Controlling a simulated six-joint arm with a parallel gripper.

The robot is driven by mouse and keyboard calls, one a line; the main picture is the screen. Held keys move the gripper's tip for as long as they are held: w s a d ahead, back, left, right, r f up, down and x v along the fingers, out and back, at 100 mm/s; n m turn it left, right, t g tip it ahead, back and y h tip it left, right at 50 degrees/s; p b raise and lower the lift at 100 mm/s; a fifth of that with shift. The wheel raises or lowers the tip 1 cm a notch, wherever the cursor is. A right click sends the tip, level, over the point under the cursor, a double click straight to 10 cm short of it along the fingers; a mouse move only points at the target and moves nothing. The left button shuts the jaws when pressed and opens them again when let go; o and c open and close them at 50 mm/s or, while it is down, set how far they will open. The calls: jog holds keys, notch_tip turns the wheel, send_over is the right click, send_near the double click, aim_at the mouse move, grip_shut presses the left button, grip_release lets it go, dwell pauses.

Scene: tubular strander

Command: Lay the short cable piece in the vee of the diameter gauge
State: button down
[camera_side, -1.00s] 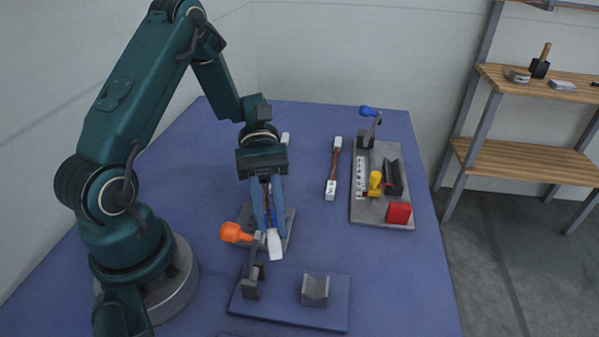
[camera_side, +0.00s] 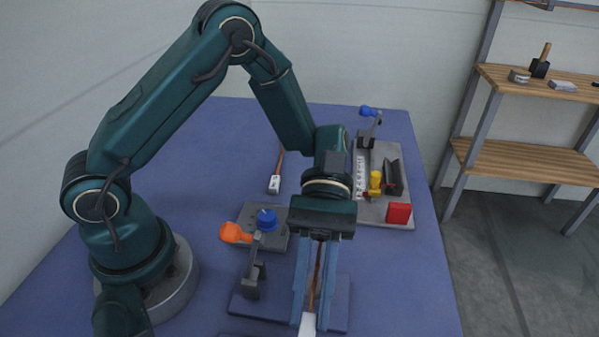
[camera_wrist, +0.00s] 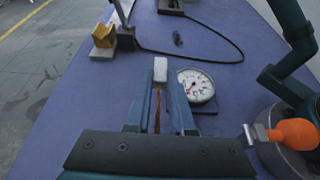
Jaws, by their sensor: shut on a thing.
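The short cable piece, a brown core (camera_side: 316,270) with a white end (camera_side: 308,325), is held lengthwise between the fingers of my gripper (camera_side: 312,300). In the wrist view its white end (camera_wrist: 160,70) sticks out past the fingertips and the brown core (camera_wrist: 155,110) runs back between them. My gripper hides the plate's vee block in the side view. A round white dial (camera_wrist: 197,86) lies just right of the cable end in the wrist view.
Another cable (camera_side: 275,184) lies farther back. The right tray (camera_side: 382,218) carries a red block (camera_side: 399,213) and a blue-handled clamp (camera_side: 370,112). The wrist view shows a yellow vee-shaped block (camera_wrist: 103,36) and a black lead (camera_wrist: 235,45).

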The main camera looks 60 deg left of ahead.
jog(key=shift+f, duration=2.55)
jog(key=c, duration=0.7)
grip_release()
